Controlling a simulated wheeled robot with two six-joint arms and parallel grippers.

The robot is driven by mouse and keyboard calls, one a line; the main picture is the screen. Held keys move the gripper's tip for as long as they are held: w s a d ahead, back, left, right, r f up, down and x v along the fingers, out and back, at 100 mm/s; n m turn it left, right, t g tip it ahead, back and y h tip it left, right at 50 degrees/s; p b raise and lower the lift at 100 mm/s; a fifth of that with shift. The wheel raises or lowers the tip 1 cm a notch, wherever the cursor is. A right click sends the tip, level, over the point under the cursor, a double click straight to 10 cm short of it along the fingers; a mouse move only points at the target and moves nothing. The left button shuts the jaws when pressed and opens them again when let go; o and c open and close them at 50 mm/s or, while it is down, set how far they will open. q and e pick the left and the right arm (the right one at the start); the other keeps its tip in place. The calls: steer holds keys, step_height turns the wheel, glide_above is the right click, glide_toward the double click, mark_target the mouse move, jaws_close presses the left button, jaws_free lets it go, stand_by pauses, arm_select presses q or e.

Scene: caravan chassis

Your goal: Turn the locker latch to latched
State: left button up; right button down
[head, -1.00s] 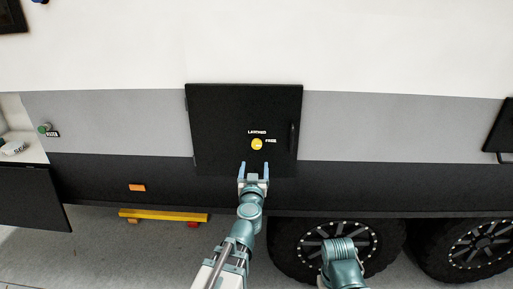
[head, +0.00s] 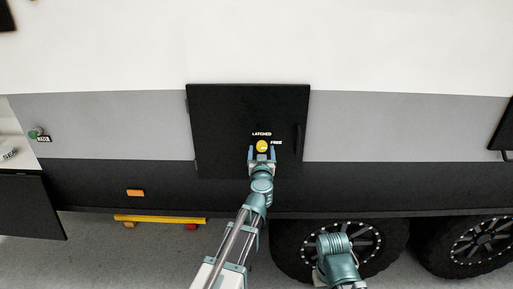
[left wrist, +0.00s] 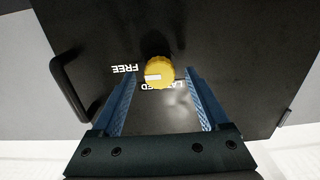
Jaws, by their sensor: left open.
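The latch is a round yellow knob (head: 262,146) on a black locker door (head: 220,125), with LATCHED printed above it and FREE to its right. In the left wrist view the labels are upside down, and the knob (left wrist: 159,66) has a white mark on its left side, toward FREE. My left gripper (head: 262,154) is open, its blue fingers reaching toward the door on either side of the knob. In the wrist view there is a gap between each finger and the knob. LATCHED is partly hidden by the knob. My right gripper is out of view.
A dark handle (head: 298,138) stands out from the door right of the knob. An open hatch flap (head: 27,205) hangs at the left. Wheels (head: 340,245) stand below right. A yellow bar (head: 160,219) sits low under the body. The space in front of the door is otherwise clear.

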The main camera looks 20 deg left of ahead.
arm_select(q)
steer(key=shift+w+a, duration=0.2)
steer(key=shift+w, duration=0.5)
steer(key=shift+c, duration=0.3)
jaws_close()
